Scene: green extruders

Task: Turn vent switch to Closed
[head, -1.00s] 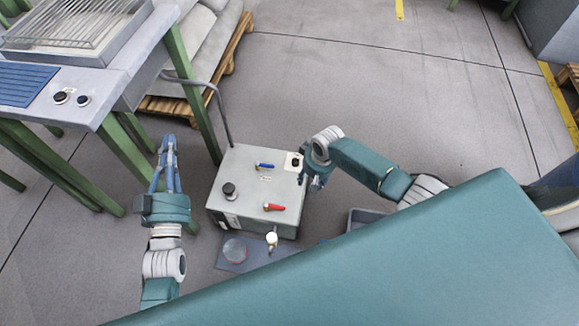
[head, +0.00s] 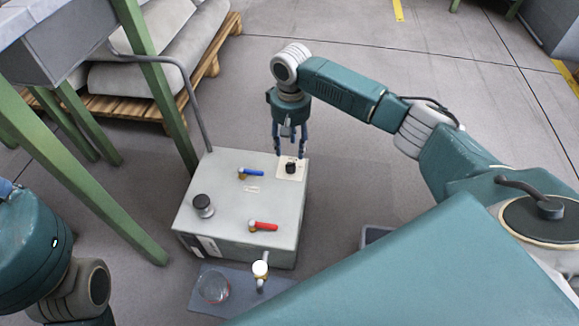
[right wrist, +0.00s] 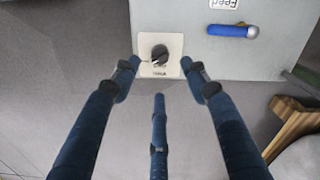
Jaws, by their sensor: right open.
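The vent switch looks to be the black rotary knob (head: 291,169) on a small cream plate, at the far right corner of the grey box (head: 225,215). In the right wrist view the knob (right wrist: 160,53) sits on its plate beyond the fingertips; its small lettering is unreadable. My right gripper (head: 290,158) is open and points down just behind the knob, its fingers apart. I see no contact with the knob. My left arm is at the left edge; only a bit of its gripper (head: 6,187) shows and its fingertips are cut off.
The box top also carries a blue-handled valve (head: 250,173), a red-handled valve (head: 263,226) and a black round knob (head: 203,205). A white-topped fitting (head: 260,269) is at the front. A grey pipe and green table legs stand to the left.

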